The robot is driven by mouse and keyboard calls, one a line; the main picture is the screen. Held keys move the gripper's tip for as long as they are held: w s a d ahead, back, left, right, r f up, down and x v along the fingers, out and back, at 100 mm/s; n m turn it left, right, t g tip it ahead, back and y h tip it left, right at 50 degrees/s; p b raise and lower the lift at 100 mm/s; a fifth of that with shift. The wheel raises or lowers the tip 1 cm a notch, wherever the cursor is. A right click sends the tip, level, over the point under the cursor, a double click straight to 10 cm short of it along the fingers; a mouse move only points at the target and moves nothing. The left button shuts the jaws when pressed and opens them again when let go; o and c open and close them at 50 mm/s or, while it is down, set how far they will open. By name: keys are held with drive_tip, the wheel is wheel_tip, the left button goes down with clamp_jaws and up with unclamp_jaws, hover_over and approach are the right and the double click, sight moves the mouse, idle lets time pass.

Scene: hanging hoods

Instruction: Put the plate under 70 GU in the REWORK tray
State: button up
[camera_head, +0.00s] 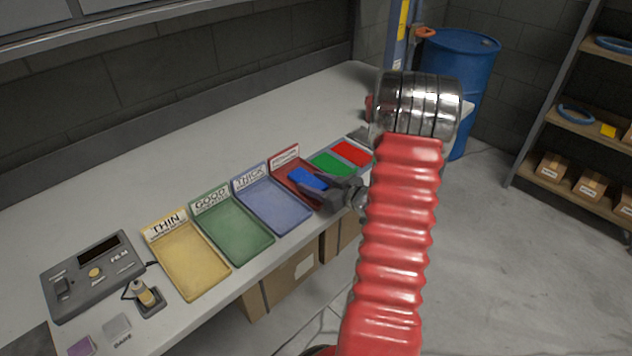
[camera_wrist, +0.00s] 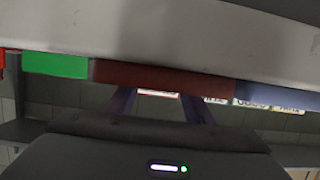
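A bright blue plate (camera_head: 307,179) shows over the red tray (camera_head: 284,167) in the head view. It appears to lie in that tray, but its contact with the bottom is hard to tell. The red tray's label is too small to read. My gripper (camera_head: 334,192) is at the tray's right front side, close to the plate and partly covering the tray. In the wrist view my two fingers (camera_wrist: 160,105) stand apart with a gap between them, and I see no plate between them. The wrist view also shows the red tray's edge (camera_wrist: 165,78).
Green (camera_head: 330,164) and red (camera_head: 352,152) plates lie right of the red tray. Trays THICK (camera_head: 274,206), GOOD (camera_head: 232,230) and THIN (camera_head: 188,262) line the bench leftward. A film meter (camera_head: 92,275) stands at the left. The bench behind the trays is clear.

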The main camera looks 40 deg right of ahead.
drive_tip(key=o, duration=0.5)
drive_tip(key=shift+c, duration=0.2)
drive_tip(key=v, duration=1.3)
drive_tip(key=shift+s, duration=0.35)
drive_tip(key=shift+r, duration=0.1)
